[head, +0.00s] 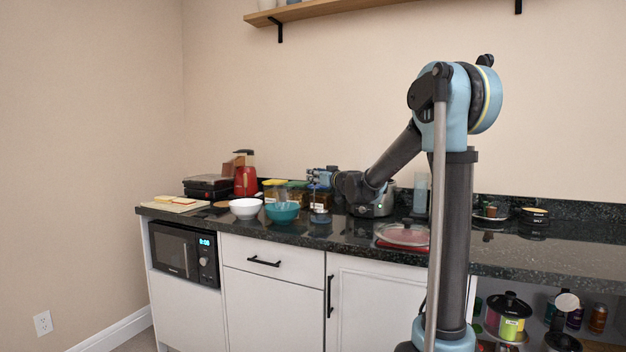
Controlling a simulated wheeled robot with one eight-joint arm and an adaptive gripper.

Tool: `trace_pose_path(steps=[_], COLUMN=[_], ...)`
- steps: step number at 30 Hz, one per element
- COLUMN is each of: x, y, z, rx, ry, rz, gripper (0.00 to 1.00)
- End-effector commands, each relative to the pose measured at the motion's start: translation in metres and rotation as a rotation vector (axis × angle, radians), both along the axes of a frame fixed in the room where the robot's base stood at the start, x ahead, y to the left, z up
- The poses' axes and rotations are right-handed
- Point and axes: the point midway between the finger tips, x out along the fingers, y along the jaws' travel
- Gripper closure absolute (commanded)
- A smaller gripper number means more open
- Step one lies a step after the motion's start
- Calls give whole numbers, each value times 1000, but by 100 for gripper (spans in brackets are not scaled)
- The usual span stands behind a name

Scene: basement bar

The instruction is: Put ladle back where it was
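My gripper (321,179) is at the end of my arm, above the dark counter, just right of the teal bowl (282,213) and higher than it. It is small in this view, and I cannot tell whether its fingers are open or shut. A small dark, rounded thing (320,217) is below the gripper near the counter's front edge. I cannot tell whether it is part of the ladle or whether it touches the gripper. No ladle can be made out clearly.
A white bowl (245,208), red kettle (245,179), black grill (208,187) and cutting board (175,203) stand to the left on the counter. Lidded containers (285,192) are behind the bowls. A cooker (374,205) and a red-rimmed glass lid (404,234) are to the right.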

Motion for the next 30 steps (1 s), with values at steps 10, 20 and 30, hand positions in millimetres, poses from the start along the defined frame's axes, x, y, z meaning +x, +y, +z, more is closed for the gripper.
trace_pose_path(steps=[10, 20, 30], x=[-41, -79, -94], y=[-29, -55, -65], z=[0, 0, 0], rx=[0, 0, 0], ry=[0, 0, 0], rz=[-2, -1, -1], gripper=[67, 67, 67])
